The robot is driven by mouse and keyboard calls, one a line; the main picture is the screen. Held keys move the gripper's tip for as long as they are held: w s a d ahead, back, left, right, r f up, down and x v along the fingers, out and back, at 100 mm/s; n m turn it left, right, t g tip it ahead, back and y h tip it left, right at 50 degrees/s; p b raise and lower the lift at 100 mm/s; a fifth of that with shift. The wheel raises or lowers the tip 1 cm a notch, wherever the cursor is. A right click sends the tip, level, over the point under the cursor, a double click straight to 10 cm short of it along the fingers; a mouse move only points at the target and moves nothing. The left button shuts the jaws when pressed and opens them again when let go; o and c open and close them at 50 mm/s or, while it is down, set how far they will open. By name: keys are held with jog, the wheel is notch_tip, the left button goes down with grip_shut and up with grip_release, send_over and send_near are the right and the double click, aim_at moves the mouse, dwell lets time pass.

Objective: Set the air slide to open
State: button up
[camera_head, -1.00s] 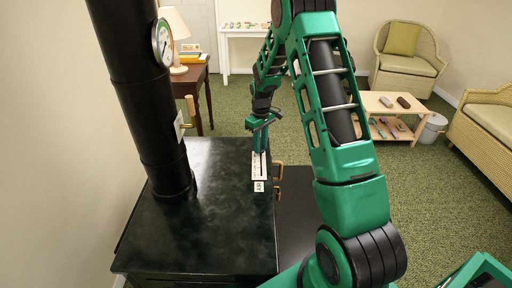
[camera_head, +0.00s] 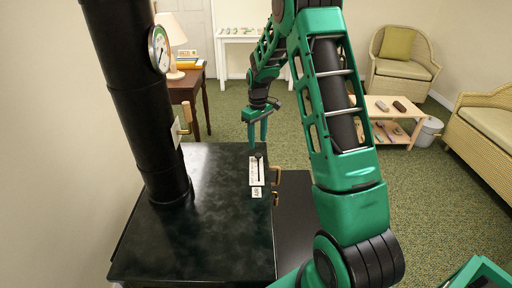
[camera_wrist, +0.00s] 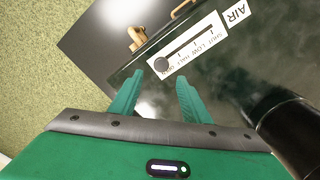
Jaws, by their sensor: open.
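The air slide is a white plate (camera_head: 257,174) with a dark slot on the black stove top, and it also shows in the wrist view (camera_wrist: 211,50). Its round black knob (camera_head: 257,156) stands at the slot's far end, away from the AIR label (camera_head: 257,192). In the wrist view the knob (camera_wrist: 162,64) sits at the end by the OPEN mark, with SHUT at the other end. My gripper (camera_head: 257,145) is open and empty, just beyond the knob and apart from it. In the wrist view its two fingers (camera_wrist: 158,86) are spread below the knob.
A low wooden table (camera_head: 387,112) and wicker chairs stand farther off on green carpet.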

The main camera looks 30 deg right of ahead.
notch_tip(320, 180, up, 5)
dwell(0.3)
dwell(0.4)
jog(key=s+r+m, duration=0.3)
jog(key=s+r, duration=0.3)
jog(key=s, duration=0.4)
jog(key=s+r+m, duration=0.2)
jog(key=s+r, duration=0.3)
jog(key=s, duration=0.6)
jog(key=s+a+m, duration=0.3)
jog(key=s+m, duration=0.1)
jog(key=s, duration=1.6)
jog(key=shift+s+f+m, duration=0.15)
jog(key=shift+s+m, duration=0.05)
jog(key=shift+m, duration=0.1)
